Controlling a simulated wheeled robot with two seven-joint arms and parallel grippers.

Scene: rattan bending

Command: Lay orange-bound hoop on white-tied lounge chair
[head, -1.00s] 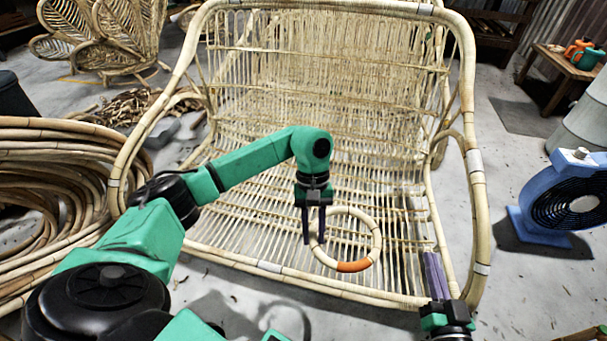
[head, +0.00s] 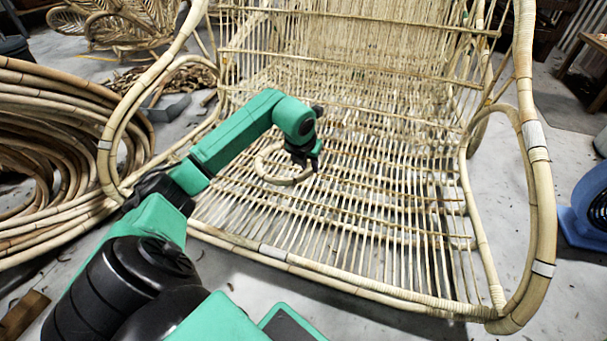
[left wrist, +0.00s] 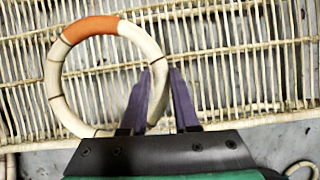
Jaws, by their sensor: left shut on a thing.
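The rattan lounge chair (head: 545,205) with white ties on its frame fills most of the head view. Its slatted seat faces me. My left gripper (head: 314,163) is over the seat and shut on the pale hoop (head: 273,180). In the left wrist view, the hoop (left wrist: 53,88) has an orange binding (left wrist: 92,28) on its far side, and its right side passes between the purple fingers of the gripper (left wrist: 160,76). The orange part does not show in the head view. I cannot tell whether the hoop touches the slats. My right gripper is out of view.
A large stack of coiled rattan (head: 50,150) stands left of the chair. A blue fan (head: 590,205) is at the right edge. A peacock-style rattan chair (head: 120,20) is behind at the left. The front and right of the seat are clear.

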